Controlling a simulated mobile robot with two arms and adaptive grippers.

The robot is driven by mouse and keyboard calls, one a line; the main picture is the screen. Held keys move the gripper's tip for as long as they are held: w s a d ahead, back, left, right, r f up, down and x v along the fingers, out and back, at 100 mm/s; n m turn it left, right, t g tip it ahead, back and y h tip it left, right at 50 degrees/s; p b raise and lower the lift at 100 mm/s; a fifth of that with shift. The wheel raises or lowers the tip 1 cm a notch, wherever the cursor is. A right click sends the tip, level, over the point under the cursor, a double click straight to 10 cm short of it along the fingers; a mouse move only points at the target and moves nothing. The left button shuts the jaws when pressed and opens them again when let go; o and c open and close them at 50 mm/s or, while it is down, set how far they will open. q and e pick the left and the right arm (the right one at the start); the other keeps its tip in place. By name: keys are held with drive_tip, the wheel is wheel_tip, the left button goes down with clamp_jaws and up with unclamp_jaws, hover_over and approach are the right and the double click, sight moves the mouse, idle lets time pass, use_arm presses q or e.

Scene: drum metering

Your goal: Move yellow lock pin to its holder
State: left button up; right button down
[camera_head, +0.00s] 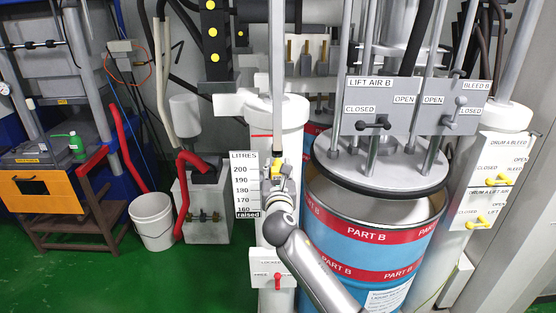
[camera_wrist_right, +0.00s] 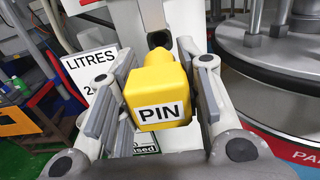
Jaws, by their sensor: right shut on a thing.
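The yellow lock pin (camera_wrist_right: 160,95) has a block-shaped head labelled PIN and fills the middle of the right wrist view. My right gripper (camera_wrist_right: 157,68) is shut on it, with one finger on each side. In the head view the right gripper (camera_head: 278,173) is in front of the white column, beside the LITRES scale, and only a little of the pin's yellow shows. The pin's far end points at a dark round hole (camera_wrist_right: 160,38) in a pale part behind it. I cannot tell whether its tip is inside. My left gripper is not in view.
The LITRES scale (camera_head: 244,184) stands just left of the right gripper. The blue PART B drum (camera_head: 365,245) with its grey lid plate (camera_head: 330,160) stands close on the right. A small panel with a red lever (camera_head: 278,281) is below. Green floor lies open at left.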

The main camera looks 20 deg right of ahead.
sight(278, 177)
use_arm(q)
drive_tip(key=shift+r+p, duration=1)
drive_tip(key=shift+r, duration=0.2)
use_arm(e)
drive_tip(key=shift+v, duration=1.7)
